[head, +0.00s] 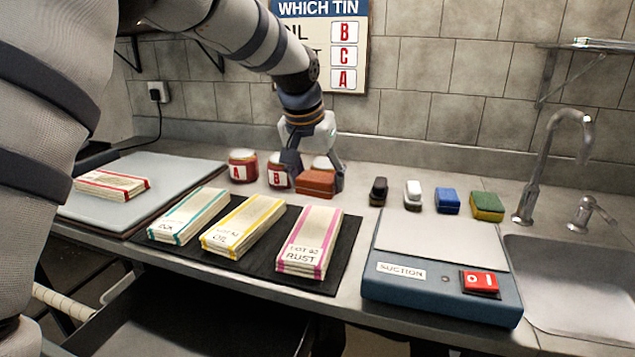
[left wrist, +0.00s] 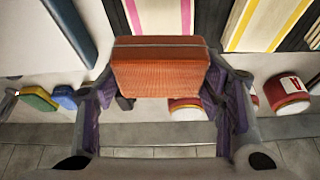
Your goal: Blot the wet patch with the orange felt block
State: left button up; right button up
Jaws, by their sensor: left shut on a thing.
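The orange felt block (head: 315,184) is held between the fingers of my left gripper (head: 315,174), over the counter behind the folded cloths. The block also fills the middle of the left wrist view (left wrist: 160,72), with a purple-padded finger on each side. Three folded cloths lie on a dark mat: one with teal stripes (head: 188,215), one with yellow stripes (head: 243,223) and one with pink stripes marked RUST (head: 310,240). I cannot make out a wet patch on any of them. My right gripper is not in view.
Jars A (head: 242,165) and B (head: 279,170) stand beside the gripper; a third is partly hidden behind it. A suction box (head: 440,285) is right of the mat (head: 345,262), with several small blocks behind. A red-striped cloth (head: 112,185) lies on a pale board (head: 170,172). A sink is far right.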

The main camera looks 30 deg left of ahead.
aim_at(320, 219)
pick_arm(q)
jog(key=shift+f, duration=2.9)
jog(key=shift+f, duration=0.65)
jog(key=shift+r, duration=3.6)
